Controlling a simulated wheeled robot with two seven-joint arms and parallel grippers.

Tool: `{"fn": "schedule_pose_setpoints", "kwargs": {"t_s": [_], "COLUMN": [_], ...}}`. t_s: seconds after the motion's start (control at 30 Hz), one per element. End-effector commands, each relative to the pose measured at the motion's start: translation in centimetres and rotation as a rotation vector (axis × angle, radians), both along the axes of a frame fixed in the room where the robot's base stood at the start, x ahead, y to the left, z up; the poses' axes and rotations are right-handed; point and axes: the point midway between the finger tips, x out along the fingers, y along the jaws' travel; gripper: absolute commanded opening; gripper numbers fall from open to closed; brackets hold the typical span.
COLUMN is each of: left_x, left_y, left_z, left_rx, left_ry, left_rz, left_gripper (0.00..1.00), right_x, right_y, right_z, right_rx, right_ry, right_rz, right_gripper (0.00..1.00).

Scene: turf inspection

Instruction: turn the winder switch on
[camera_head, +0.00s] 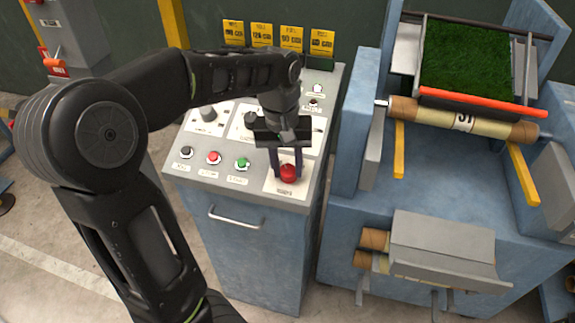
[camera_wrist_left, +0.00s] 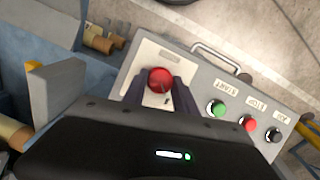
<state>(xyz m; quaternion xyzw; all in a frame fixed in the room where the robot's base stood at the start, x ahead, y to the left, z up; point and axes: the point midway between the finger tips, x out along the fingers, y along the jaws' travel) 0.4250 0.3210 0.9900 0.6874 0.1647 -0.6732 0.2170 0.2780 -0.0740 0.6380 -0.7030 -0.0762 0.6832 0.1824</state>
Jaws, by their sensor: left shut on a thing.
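A red knob (camera_head: 288,173) stands on a white plate at the front right corner of the grey control panel (camera_head: 335,100). My left gripper (camera_head: 287,163) comes down from above and is shut on this knob, one finger on each side. In the left wrist view the knob (camera_wrist_left: 160,78) shows between the two dark fingertips (camera_wrist_left: 161,91). The label by the knob is too small to read, so I cannot tell which switch it is. My right gripper is in neither view.
A green button (camera_head: 242,163), a red button (camera_head: 213,157) and a black button (camera_head: 186,152) sit left of the knob. Yellow cards (camera_head: 262,35) stand behind the panel. The blue machine (camera_head: 345,130) with a turf piece (camera_head: 465,60) and roll (camera_head: 445,113) stands at right. A handle (camera_head: 235,221) sticks out in front.

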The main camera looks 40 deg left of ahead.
Motion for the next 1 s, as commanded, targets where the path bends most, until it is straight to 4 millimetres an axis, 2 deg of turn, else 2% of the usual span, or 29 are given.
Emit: {"fn": "schedule_pose_setpoints", "kwargs": {"t_s": [0.03,0.2,0.67,1.0], "left_x": [0.00,0.00,0.03,0.12], "left_y": [0.02,0.02,0.00,-0.12], "left_z": [0.02,0.03,0.06,0.13], "left_rx": [0.000,0.000,0.015,0.081], "left_ry": [0.000,0.000,0.005,0.026], "left_rz": [0.000,0.000,-0.043,-0.229], "left_gripper": [0.13,0.00,0.00,0.00], "right_x": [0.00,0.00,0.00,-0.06], "right_y": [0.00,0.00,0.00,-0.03], "right_z": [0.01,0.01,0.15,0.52], "right_rx": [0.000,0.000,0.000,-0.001], "right_ry": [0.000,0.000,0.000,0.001], "right_rz": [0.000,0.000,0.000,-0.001], "right_gripper": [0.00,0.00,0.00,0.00]}}
